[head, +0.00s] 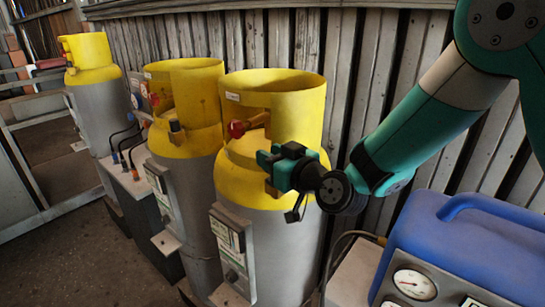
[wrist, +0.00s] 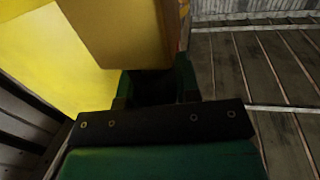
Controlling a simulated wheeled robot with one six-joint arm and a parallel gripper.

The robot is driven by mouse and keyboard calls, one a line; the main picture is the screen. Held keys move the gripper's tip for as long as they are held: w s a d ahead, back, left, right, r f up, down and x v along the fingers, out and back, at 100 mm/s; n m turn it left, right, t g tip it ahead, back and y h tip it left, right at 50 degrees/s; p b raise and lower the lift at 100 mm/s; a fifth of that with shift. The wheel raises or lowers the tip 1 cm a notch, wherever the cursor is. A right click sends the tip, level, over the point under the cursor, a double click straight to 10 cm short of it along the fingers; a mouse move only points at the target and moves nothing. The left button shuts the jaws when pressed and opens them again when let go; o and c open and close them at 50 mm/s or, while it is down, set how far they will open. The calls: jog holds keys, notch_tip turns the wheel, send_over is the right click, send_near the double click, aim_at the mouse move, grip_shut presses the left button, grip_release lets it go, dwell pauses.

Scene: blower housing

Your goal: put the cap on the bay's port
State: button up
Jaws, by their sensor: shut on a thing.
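My gripper (head: 270,166) is at the front right of the nearest cylinder's yellow collar. In the wrist view its dark fingers (wrist: 155,88) are closed around the lower end of a tan, box-like piece, which I take to be the cap (wrist: 122,32). A small brown part of it seems to show below the gripper in the head view (head: 271,188). The fingers hide its lower end. The nearest cylinder (head: 262,225) stands upright, with a red valve (head: 238,128) in its collar opening. I cannot make out the bay's port for certain.
Two more yellow-topped cylinders stand to the left, a middle one (head: 187,185) and a far one (head: 92,105). A blue machine with a gauge (head: 470,245) is at the lower right. A plank wall (head: 350,60) runs close behind.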

jog(key=shift+f+b, duration=0.5)
jog(key=o, duration=1)
jog(key=shift+c, duration=0.2)
jog(key=shift+s, duration=0.1)
jog(key=b+v, duration=1.6)
jog(key=v, duration=0.1)
jog(key=shift+s+d+r, duration=0.1)
jog(key=shift+r, duration=0.05)
